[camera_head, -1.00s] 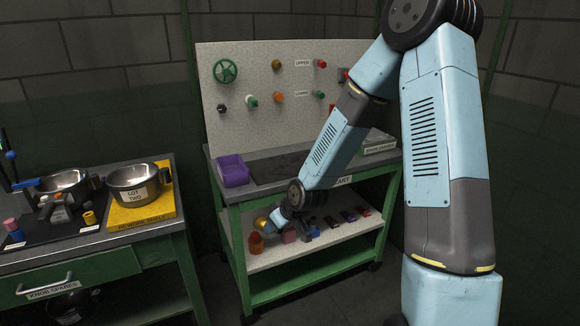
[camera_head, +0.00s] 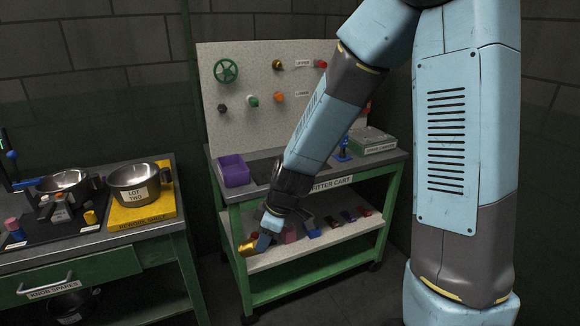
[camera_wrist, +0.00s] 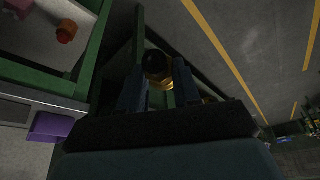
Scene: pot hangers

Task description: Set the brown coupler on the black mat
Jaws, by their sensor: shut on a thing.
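My gripper (camera_head: 256,246) is low in front of the fitter cart's lower shelf, pointing down and left. It is shut on a golden-brown, round piece (camera_head: 246,249) with a dark end, which looks like the brown coupler; it also shows between the fingers in the wrist view (camera_wrist: 165,83). A dark mat (camera_head: 261,172) lies on the cart top beside the purple bin, partly hidden by my arm. Another black surface (camera_head: 40,240) lies on the left bench under small parts and a pot.
The purple bin (camera_head: 234,171) stands at the cart top's left. Two pots stand on the left bench. A pegboard (camera_head: 240,130) with knobs rises behind.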

